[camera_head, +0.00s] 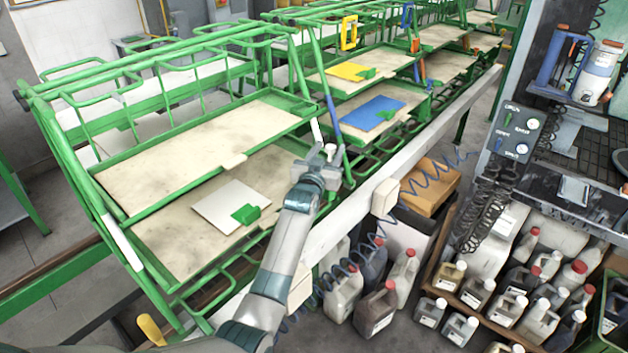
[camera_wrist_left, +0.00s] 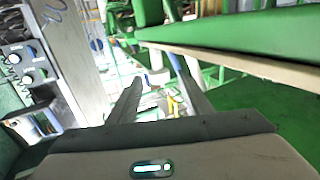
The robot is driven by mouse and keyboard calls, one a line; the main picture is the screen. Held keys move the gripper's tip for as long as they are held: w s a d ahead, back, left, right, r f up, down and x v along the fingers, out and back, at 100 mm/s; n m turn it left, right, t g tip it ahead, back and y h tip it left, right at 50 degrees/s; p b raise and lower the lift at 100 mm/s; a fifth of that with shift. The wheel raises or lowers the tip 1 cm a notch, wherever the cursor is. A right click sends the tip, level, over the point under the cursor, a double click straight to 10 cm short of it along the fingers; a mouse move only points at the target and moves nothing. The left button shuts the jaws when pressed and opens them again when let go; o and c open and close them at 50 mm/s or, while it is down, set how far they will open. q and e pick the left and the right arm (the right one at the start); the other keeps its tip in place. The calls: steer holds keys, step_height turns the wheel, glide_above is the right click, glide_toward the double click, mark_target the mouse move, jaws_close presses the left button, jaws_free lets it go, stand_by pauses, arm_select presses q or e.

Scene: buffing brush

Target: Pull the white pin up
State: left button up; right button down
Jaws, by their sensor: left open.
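My left gripper (camera_head: 326,158) is at the right end post of the nearest green rack. It is open, and its two fingers show apart in the left wrist view (camera_wrist_left: 160,90). A small white piece, likely the white pin (camera_wrist_left: 157,77), shows between the fingers in that view, apart from both as far as I can tell. In the head view a narrow white strip (camera_head: 317,130) stands on the post just above the gripper. I cannot tell whether it is the same piece. The gripper hides part of the post. My right gripper is not in view.
The green rack (camera_head: 80,165) holds tilted boards, with a white plate (camera_head: 229,206) on the lower one. Further racks carry a yellow plate (camera_head: 351,71) and a blue plate (camera_head: 372,112). A pale beam (camera_head: 350,215) runs along the front. Several bottles (camera_head: 375,310) stand at lower right.

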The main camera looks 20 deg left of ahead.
arm_select(q)
steer(key=s+b, duration=0.3)
steer(key=s, duration=1.2)
steer(key=shift+d, duration=0.35)
